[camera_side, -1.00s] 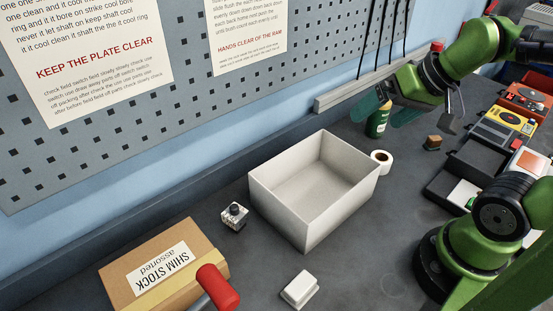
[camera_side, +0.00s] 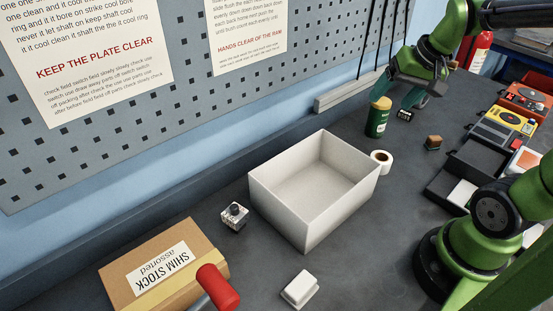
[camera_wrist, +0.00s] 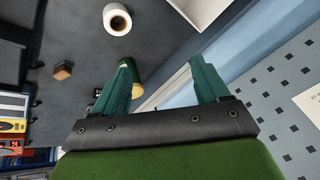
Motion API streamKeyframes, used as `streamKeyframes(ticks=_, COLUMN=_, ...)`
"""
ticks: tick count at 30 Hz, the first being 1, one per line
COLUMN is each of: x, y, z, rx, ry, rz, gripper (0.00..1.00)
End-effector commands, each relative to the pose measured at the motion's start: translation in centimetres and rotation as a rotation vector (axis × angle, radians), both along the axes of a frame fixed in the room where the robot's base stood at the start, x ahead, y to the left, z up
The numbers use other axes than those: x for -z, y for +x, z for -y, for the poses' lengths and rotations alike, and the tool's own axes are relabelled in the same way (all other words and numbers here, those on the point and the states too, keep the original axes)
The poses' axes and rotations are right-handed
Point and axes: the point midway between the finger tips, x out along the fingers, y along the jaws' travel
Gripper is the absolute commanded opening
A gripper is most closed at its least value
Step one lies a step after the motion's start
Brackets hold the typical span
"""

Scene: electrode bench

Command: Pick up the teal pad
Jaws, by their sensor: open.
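I cannot make out a teal pad for certain in either view now. My gripper (camera_side: 398,97) is up at the back right in the side view, above and close to a green jar with a yellow lid (camera_side: 377,118). Its two teal fingers are spread apart with nothing between them, as the wrist view shows (camera_wrist: 160,66). In that view the jar (camera_wrist: 137,90) is partly hidden behind the left finger. A black tray (camera_side: 484,160) with a white piece (camera_side: 463,193) in it is at the right, partly hidden by my arm.
An open white box (camera_side: 270,210) stands mid-bench. A tape roll (camera_side: 382,161), brown block (camera_side: 433,142) and small black device (camera_side: 404,115) are near its right. A yellow device (camera_side: 509,118) and orange device (camera_side: 525,97) are far right. A cardboard box (camera_side: 165,265) is front left.

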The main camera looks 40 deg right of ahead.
Motion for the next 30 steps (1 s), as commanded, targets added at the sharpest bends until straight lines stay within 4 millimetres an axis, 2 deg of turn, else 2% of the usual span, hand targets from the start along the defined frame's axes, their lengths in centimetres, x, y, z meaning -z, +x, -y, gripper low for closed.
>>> streamKeyframes(ticks=1, x=0.7, y=0.4, z=3.5, rx=0.049, ry=0.0, rz=-0.056, gripper=0.74)
streamKeyframes(ticks=4, x=1.9, y=0.2, z=9.8, rx=0.094, ry=-0.007, rz=-0.152, gripper=0.74)
streamKeyframes(ticks=6, x=3.0, y=-0.7, z=14.2, rx=0.11, ry=-0.006, rz=-0.222, gripper=0.74)
streamKeyframes(ticks=9, x=4.4, y=-2.5, z=19.7, rx=0.103, ry=-0.001, rz=-0.309, gripper=0.74)
streamKeyframes(ticks=13, x=5.5, y=-4.7, z=24.7, rx=0.04, ry=-0.001, rz=-0.393, gripper=0.74)
streamKeyframes(ticks=16, x=4.7, y=-4.8, z=26.0, rx=-0.055, ry=-0.024, rz=-0.415, gripper=0.74)
streamKeyframes(ticks=18, x=4.2, y=-4.8, z=25.9, rx=-0.104, ry=-0.032, rz=-0.417, gripper=0.74)
streamKeyframes(ticks=21, x=4.8, y=-4.9, z=25.6, rx=-0.14, ry=-0.027, rz=-0.421, gripper=0.74)
streamKeyframes(ticks=23, x=5.5, y=-4.9, z=25.6, rx=-0.147, ry=-0.027, rz=-0.421, gripper=0.74)
streamKeyframes(ticks=30, x=10.7, y=-4.8, z=25.4, rx=-0.145, ry=-0.025, rz=-0.421, gripper=0.74)
